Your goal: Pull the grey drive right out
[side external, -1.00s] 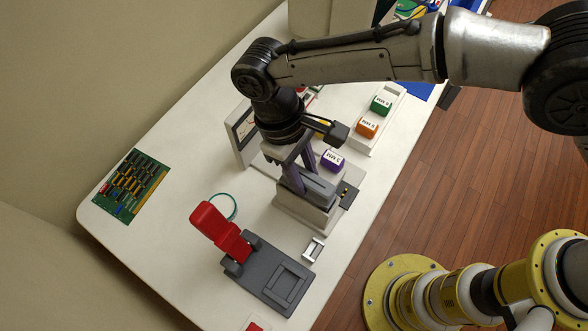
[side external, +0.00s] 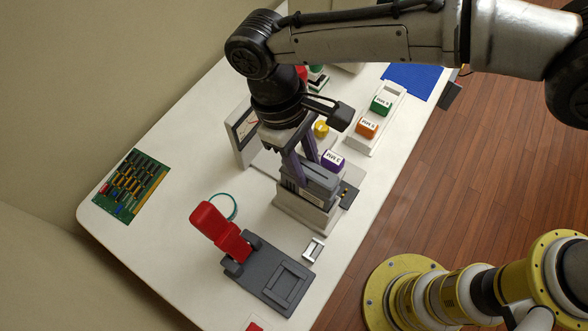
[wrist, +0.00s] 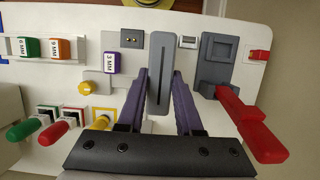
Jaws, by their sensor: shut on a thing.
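In the wrist view the drive (wrist: 159,62) is a long grey bar with a dark slot, between the two fingertips of my gripper (wrist: 160,78).
A purple-labelled 3 MM block (side external: 333,159) stands close behind the drive. A red-handled grey fixture (side external: 268,275) and a small metal piece (side external: 313,250) lie in front. A green circuit board (side external: 131,186) and teal ring (side external: 234,205) lie left. A white tray (side external: 360,145) holds blocks behind.

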